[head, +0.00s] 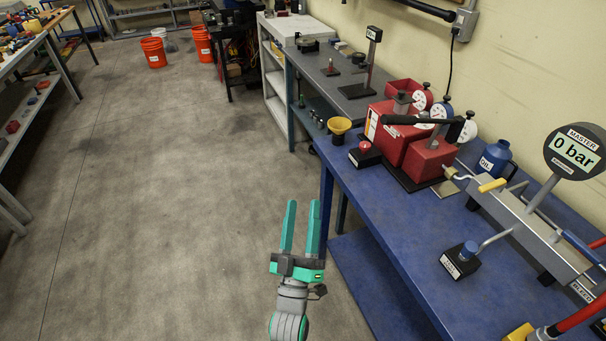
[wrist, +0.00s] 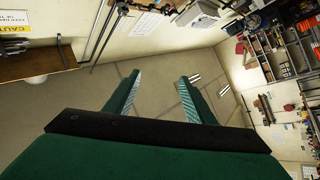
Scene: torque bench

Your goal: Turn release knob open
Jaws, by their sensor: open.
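My gripper (head: 303,205) is open and empty, over the floor to the left of the blue bench (head: 385,230). Its two green fingers also show in the wrist view (wrist: 159,80), apart, with nothing between them. A blue knob (head: 469,249) sits on a small black base with a white label on the bench, to the right of my gripper. A red knob (head: 365,146) sits on another black base near the bench's far left part. The labels are too small to read, so I cannot tell which is the release knob.
A round gauge (head: 574,152) reads 0 bar above a grey metal rig. Red and yellow handles are at lower right.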

